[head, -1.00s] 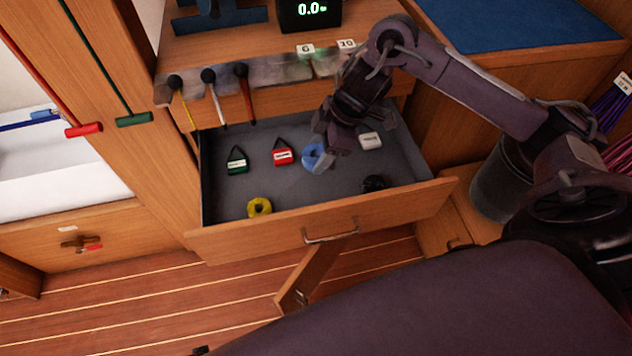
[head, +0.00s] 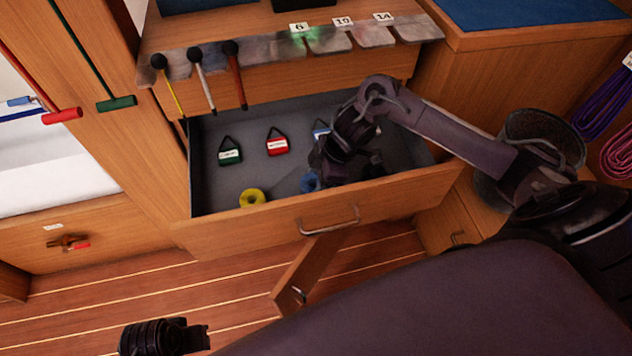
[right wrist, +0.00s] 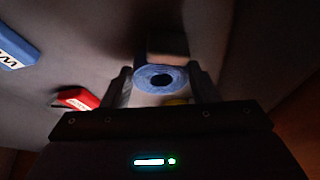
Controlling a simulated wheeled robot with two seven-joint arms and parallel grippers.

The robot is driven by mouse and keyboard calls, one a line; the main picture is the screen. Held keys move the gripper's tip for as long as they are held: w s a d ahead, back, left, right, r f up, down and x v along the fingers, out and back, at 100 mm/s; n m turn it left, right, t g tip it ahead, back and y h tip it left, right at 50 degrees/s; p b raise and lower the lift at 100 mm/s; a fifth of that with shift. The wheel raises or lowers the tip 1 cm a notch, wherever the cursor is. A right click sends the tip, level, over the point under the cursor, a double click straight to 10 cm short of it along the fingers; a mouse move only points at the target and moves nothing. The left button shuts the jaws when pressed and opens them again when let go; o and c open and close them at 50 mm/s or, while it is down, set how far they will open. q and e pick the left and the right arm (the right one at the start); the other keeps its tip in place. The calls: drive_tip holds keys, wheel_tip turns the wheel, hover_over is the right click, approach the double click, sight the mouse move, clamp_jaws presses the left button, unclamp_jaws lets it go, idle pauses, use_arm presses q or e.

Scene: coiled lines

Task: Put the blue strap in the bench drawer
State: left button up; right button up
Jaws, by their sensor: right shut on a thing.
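The blue strap (head: 309,182) is a small coiled roll. In the head view it shows partly behind my right gripper (head: 318,172), low inside the open bench drawer (head: 250,233). In the right wrist view the blue strap (right wrist: 143,75) sits between the two fingers of my right gripper (right wrist: 161,88), which is shut on it. I cannot tell whether the roll touches the drawer floor.
In the drawer lie a yellow roll (head: 252,198), a green tag (head: 230,157), a red tag (head: 277,146) and a partly hidden blue tag (head: 320,131). Mallet-like tools (head: 200,75) hang above its back left. A cabinet door (head: 305,275) stands ajar below.

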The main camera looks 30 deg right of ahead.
use_arm(q)
drive_tip(key=shift+r, duration=0.3)
use_arm(e)
drive_tip(key=shift+f, duration=0.3)
drive_tip(key=shift+f, duration=0.15)
drive_tip(key=o, duration=1)
use_arm(q)
wheel_tip(320, 180, down, 9)
drive_tip(key=a+p, duration=0.1)
drive_tip(key=p, duration=0.1)
drive_tip(key=shift+p, duration=0.4)
use_arm(e)
drive_tip(key=v, duration=1.2)
